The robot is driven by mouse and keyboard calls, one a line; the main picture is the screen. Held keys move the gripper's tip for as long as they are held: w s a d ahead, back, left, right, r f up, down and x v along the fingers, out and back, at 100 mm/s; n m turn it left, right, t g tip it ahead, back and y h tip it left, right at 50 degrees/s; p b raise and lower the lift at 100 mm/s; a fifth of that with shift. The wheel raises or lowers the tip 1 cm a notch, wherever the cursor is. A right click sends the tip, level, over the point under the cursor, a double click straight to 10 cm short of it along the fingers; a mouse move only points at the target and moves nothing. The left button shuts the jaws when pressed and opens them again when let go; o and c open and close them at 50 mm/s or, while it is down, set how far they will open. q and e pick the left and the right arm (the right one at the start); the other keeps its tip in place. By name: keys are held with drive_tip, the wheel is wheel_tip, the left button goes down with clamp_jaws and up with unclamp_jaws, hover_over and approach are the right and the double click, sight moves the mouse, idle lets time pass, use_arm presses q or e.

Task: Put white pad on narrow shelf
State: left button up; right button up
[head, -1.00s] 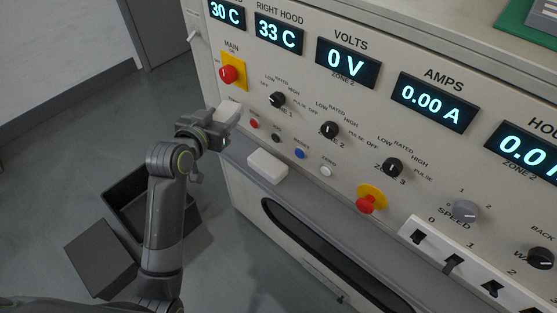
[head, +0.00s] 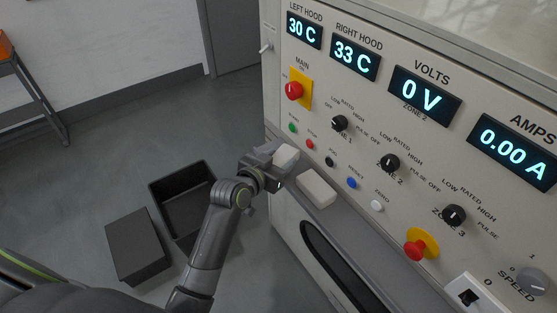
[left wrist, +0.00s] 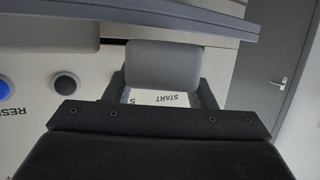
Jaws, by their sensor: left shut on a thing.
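My left gripper (head: 274,167) is shut on a white pad (head: 285,156) at the left end of the narrow shelf (head: 352,218), below the red and green buttons. I cannot tell whether this pad touches the shelf. A second white pad (head: 316,188) lies on the shelf just to the right, a small gap away. In the left wrist view the held pad (left wrist: 165,65) looks grey and sits between the two fingers, with the START label seen behind it. My right gripper is not in view.
The panel above the shelf carries push buttons, knobs (head: 339,123), a red main stop (head: 294,90) and another red stop (head: 416,250). A black open bin (head: 163,192) and a dark box (head: 138,247) stand on the floor at left. The shelf is bare right of the second pad.

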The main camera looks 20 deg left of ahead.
use_arm(q)
drive_tip(key=shift+f, duration=0.1)
drive_tip(key=shift+f, duration=0.4)
drive_tip(key=o, duration=1)
drive_tip(key=shift+c, duration=0.2)
drive_tip(key=shift+r, duration=0.25)
drive_tip(key=v, duration=1.2)
drive_tip(key=shift+r+p, duration=0.35)
drive_tip(key=shift+p, duration=0.05)
